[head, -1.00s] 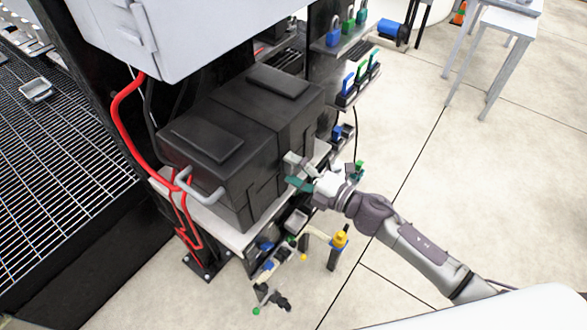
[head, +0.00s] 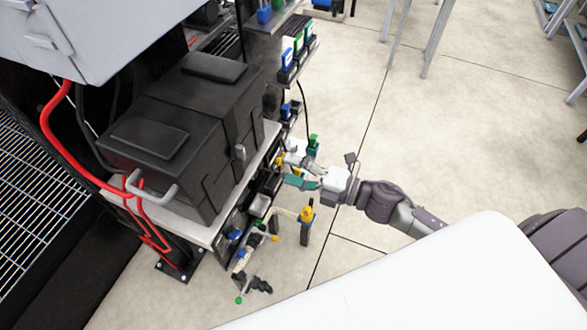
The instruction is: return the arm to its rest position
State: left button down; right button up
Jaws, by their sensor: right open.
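My right arm reaches in from the right in the head view. Its gripper (head: 291,172) has its fingers apart, with teal pads showing, and nothing is seen between them. It is beside the right edge of the shelf that bears a black tote (head: 190,130), apart from the tote's side. A small grey latch shows on the tote's right face. My left gripper is not in view.
A grey cabinet (head: 90,30) with red cables (head: 75,140) hangs at upper left. Racks with blue and green small items (head: 297,55) stand behind the gripper. A yellow-topped post (head: 306,222) stands just below it. Open pale floor (head: 440,130) lies to the right.

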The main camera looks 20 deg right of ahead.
jog(key=shift+d, duration=0.1)
dwell(0.5)
jog(key=d+f+m+h, duration=0.4)
jog(key=d+f+m, duration=0.15)
jog(key=f, duration=0.45)
jog(key=d+f+m+h, duration=0.4)
jog(key=f+m, duration=0.2)
jog(key=f, duration=0.5)
jog(key=s+d+f+m+g+h, duration=0.1)
jog(key=s+f+m+g+h, duration=0.15)
jog(key=s+f, duration=0.45)
jog(key=s+d+f+m+g+h, duration=0.15)
jog(key=s+f+m, duration=0.25)
jog(key=f, duration=0.5)
jog(key=s+a+f+m+g, duration=0.1)
jog(key=s+f, duration=0.3)
jog(key=s, duration=0.4)
jog(key=s+a+f+m+g, duration=0.2)
jog(key=s+f+m+g, duration=0.1)
jog(key=s, duration=0.6)
jog(key=s+a+f+m+g, duration=0.2)
jog(key=s+f, duration=0.3)
jog(key=s, duration=0.4)
jog(key=shift+s+f+m+g+h, duration=0.2)
jog(key=shift+f+m+g+h, duration=0.15)
jog(key=shift+g, duration=0.55)
